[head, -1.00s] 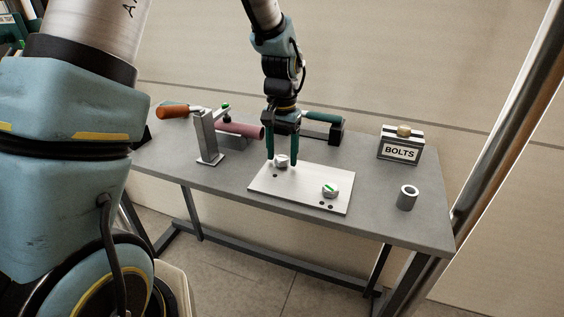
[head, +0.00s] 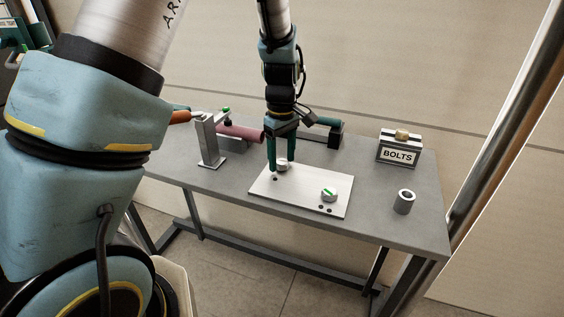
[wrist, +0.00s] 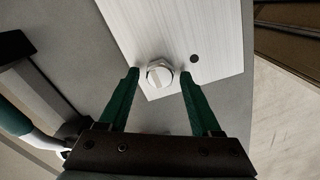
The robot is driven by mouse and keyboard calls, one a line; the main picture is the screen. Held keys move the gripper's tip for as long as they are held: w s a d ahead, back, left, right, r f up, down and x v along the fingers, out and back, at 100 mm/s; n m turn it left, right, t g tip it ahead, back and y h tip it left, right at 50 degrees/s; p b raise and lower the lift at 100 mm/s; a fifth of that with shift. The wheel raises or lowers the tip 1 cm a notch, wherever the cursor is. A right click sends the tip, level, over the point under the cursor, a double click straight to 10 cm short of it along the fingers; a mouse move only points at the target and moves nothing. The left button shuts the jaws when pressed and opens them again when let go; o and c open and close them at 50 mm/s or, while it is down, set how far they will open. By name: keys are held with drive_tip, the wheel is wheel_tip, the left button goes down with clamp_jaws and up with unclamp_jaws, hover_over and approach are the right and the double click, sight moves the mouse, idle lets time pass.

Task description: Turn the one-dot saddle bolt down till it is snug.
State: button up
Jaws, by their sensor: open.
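The one-dot saddle bolt (head: 282,164) stands in the pale metal plate (head: 300,205), with a single dark dot near it. My gripper (head: 282,166) is open over this bolt. In the wrist view the green fingers (wrist: 159,74) stand on either side of the head, with small gaps apparent. How far the bolt is seated cannot be told. The two-dot bolt (head: 329,194), with a green mark on top, sits nearer the front.
A grey ring-shaped part (head: 404,201) and a box labelled BOLTS (head: 398,150) stand on the right of the grey table (head: 230,187). The table between plate and ring is clear.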

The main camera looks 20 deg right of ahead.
drive_tip(key=n, duration=1.1)
clamp_jaws()
drive_tip(key=m+b, duration=0.1)
drive_tip(key=m, duration=0.3)
drive_tip(key=shift+f, duration=0.1)
drive_tip(key=m, duration=0.4)
drive_tip(key=m+b, duration=0.1)
drive_tip(key=m, duration=0.2)
drive_tip(key=shift+m, duration=0.4)
